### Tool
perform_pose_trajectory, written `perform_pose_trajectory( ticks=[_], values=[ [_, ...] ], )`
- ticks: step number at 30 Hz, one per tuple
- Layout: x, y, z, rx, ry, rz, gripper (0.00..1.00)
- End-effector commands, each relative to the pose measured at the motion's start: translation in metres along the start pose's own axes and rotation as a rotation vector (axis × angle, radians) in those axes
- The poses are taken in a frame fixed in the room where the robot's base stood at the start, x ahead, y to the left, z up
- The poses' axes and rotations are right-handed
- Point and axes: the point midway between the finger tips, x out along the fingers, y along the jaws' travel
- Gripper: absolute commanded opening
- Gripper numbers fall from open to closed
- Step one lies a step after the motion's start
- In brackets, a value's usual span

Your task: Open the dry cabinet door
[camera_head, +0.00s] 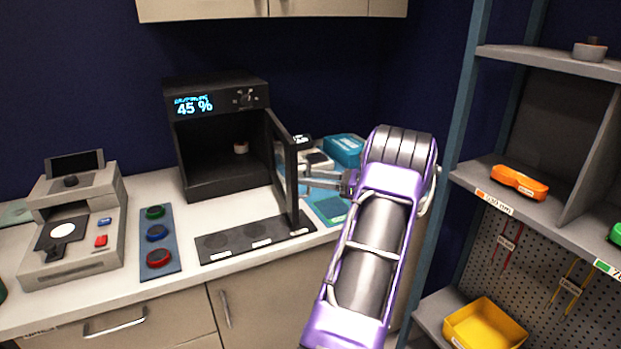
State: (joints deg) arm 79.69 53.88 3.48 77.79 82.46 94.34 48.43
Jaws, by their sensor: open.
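The dry cabinet (222,184) is a black box on the white counter, with a lit display reading 45 % on its top panel. Its door (284,165) is swung wide open on the right side, with its edge toward the front. My purple arm hides part of the counter's right end.
A black strip (255,238) with round pads lies before the cabinet. Left are a blue strip (160,262) with coloured round parts and a grey instrument (72,225). A teal case (343,150) stands behind my gripper. A shelf unit (462,170) stands close right of my arm.

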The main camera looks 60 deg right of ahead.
Motion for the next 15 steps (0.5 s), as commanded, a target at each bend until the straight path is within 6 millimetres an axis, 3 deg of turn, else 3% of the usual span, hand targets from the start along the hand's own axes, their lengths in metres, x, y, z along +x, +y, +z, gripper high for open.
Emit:
perform_pose_trajectory(
  ticks=[5, 15],
  values=[
    [-0.026, -0.001, -0.001, 0.0, 0.001, -0.005, 0.45],
    [-0.11, -0.001, -0.001, -0.002, 0.002, -0.005, 0.45]
  ],
)
